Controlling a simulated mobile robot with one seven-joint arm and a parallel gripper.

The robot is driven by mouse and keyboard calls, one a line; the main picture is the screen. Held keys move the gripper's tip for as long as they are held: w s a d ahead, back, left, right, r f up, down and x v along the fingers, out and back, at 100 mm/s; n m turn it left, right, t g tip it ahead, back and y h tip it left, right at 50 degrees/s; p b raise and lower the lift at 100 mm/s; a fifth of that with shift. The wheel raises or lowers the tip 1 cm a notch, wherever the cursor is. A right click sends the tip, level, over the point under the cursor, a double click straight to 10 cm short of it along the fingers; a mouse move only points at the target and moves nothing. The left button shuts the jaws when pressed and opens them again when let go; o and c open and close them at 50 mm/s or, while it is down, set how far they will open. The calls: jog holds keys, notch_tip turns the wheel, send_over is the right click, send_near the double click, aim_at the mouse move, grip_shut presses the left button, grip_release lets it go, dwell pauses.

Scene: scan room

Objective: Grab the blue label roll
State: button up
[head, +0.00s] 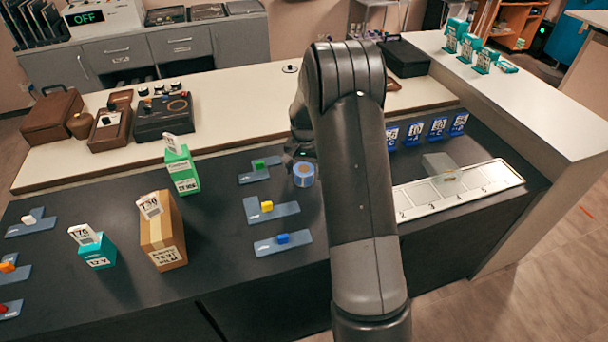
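The blue label roll (303,181) stands on the dark counter just left of my arm, with a pale round face on top and a blue side. My gripper (298,153) is mostly hidden by my own arm. Its dark end shows just behind and above the roll in the picture. I cannot tell whether it touches the roll or whether its fingers are open or shut.
A green carton (183,172), a brown box (163,240) and a teal box (98,254) stand further left. A numbered white tray (420,205) and blue tags (437,129) are right.

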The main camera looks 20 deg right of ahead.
jog(key=c, duration=1)
jog(key=shift+r, duration=0.15)
